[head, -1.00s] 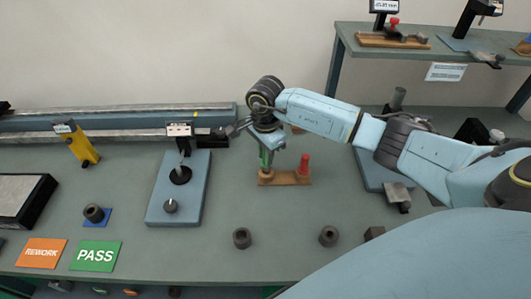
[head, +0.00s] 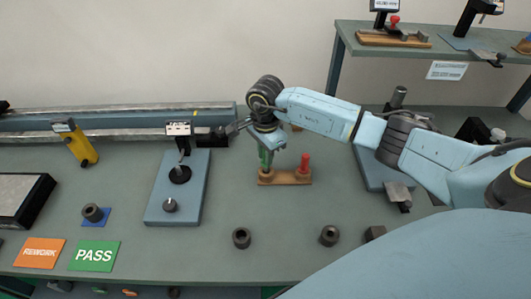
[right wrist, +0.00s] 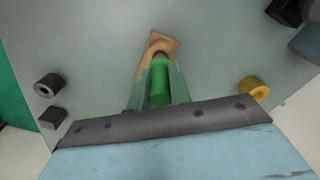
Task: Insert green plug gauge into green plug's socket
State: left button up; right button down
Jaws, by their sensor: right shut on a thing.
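The green plug gauge (head: 264,157) stands roughly upright over the left end of a small wooden stand (head: 284,178). My right gripper (head: 266,150) is shut on the green plug from above and partly hides it. In the right wrist view the green plug (right wrist: 160,84) sits between the fingers, and its dark lower end meets or overlaps the wooden stand (right wrist: 163,44). I cannot tell how deep it sits in its socket. A red plug (head: 304,162) stands upright at the stand's right end. My left gripper is out of view.
A blue-based gauge (head: 178,200) stands left of the stand. Dark bushings (head: 242,238) and (head: 329,236) lie in front. REWORK (head: 40,253) and PASS (head: 95,256) mats lie front left. The bench between stand and bushings is clear.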

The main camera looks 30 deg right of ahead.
jog(key=shift+f+b, duration=1.65)
jog(key=shift+f, duration=0.1)
dwell(1.3)
dwell(1.0)
jog(key=c, duration=1.2)
grip_release()
notch_tip(320, 180, up, 14)
jog(key=shift+f+b, duration=0.25)
jog(key=shift+b, duration=0.15)
